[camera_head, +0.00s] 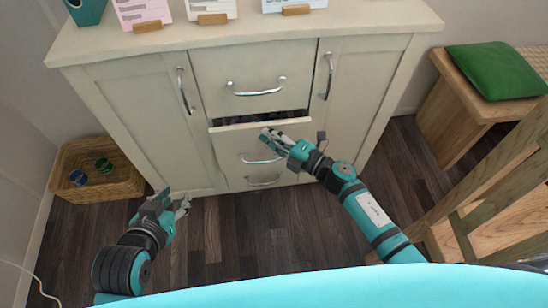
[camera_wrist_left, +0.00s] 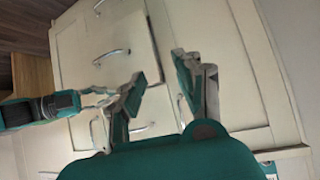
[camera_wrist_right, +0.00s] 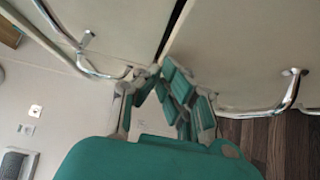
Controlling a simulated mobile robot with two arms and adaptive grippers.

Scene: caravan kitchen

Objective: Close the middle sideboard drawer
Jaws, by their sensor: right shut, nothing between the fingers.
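The middle drawer (camera_head: 235,142) of the cream sideboard stands partly open, with a dark gap above its front; its metal handle (camera_head: 258,161) is on the front. My right gripper (camera_head: 266,134) is shut and empty, with its fingertips close to the upper part of the drawer front; I cannot tell if they touch. In the right wrist view the shut fingers (camera_wrist_right: 160,72) overlap the drawer front near the narrow dark gap. My left gripper (camera_head: 177,201) is open and empty, low in front of the left cabinet door. Its spread fingers show in the left wrist view (camera_wrist_left: 160,66).
The top drawer (camera_head: 250,70) and bottom drawer look shut. Doors with vertical handles flank them. A wicker basket (camera_head: 128,187) stands on the floor at left. A wooden bench with a green cushion (camera_head: 497,70) and a wooden chair (camera_head: 500,190) are at right. Cards stand on the sideboard top.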

